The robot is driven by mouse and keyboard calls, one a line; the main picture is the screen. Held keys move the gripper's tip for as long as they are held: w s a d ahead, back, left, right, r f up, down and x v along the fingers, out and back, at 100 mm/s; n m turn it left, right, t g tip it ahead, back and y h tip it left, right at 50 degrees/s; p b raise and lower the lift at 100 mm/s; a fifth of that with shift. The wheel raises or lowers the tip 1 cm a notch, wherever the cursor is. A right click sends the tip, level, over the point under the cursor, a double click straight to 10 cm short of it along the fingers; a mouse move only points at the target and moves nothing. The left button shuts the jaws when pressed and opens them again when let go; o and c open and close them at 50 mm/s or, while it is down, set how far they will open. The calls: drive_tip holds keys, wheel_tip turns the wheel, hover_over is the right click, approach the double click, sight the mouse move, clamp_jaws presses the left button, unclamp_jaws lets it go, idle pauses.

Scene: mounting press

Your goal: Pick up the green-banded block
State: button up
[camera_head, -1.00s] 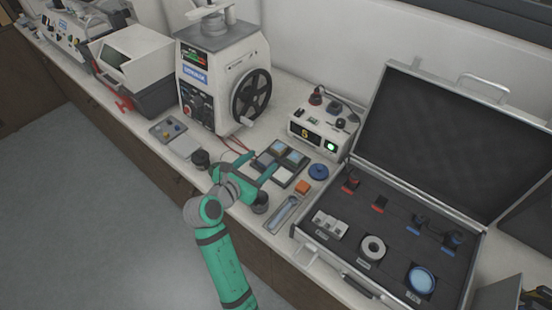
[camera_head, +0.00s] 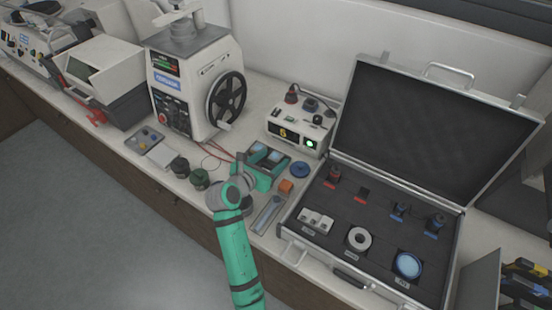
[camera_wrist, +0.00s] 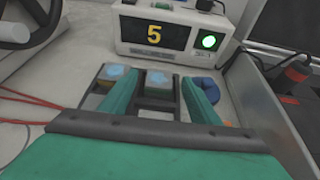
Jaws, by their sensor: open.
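My gripper (camera_head: 266,166) reaches over a dark tray of blocks on the bench. In the wrist view its two green fingers (camera_wrist: 160,84) are open and spread apart. A block with a pale blue top (camera_wrist: 159,78) shows between the fingers, near their tips. A second pale-blue-topped block (camera_wrist: 114,72) is just left, partly behind the left finger. I cannot tell whether a finger touches a block.
A control box (camera_head: 299,128) with a yellow 5 stands behind the tray. The press (camera_head: 190,85) and red wires are left. Dark round pots (camera_head: 199,178) stand front left.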

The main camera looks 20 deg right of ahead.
drive_tip(key=shift+x, duration=0.8)
drive_tip(key=shift+a, duration=0.1)
drive_tip(key=shift+c, duration=0.7)
drive_tip(key=c, duration=1)
drive_tip(key=shift+r, duration=0.1)
clamp_jaws()
drive_tip(key=shift+w, duration=0.15)
